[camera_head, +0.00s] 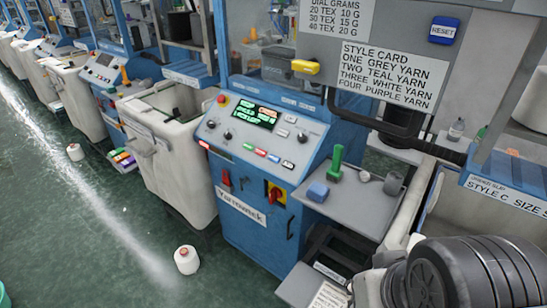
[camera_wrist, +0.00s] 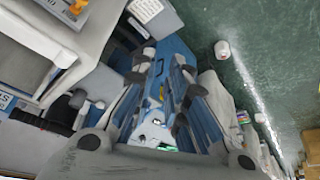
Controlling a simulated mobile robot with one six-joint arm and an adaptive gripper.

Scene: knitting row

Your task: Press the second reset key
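A blue key marked RESET (camera_head: 443,30) sits on the grey board (camera_head: 340,28) at the upper right of the head view. A yellow block-like part (camera_head: 305,67) is on the board's lower left edge. The blue machine's sloped control panel (camera_head: 262,132) has a lit green display (camera_head: 255,113), knobs and a row of small coloured keys (camera_head: 261,153); I cannot read the labels on these keys. My gripper (camera_wrist: 163,68) shows in the wrist view with its two fingers apart and nothing held, and the blue machine lies beyond them. My dark arm fills the head view's lower right.
A large pale bin (camera_head: 172,150) stands left of the machine. A yarn cone (camera_head: 187,260) stands on the green floor, which is otherwise mostly clear.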

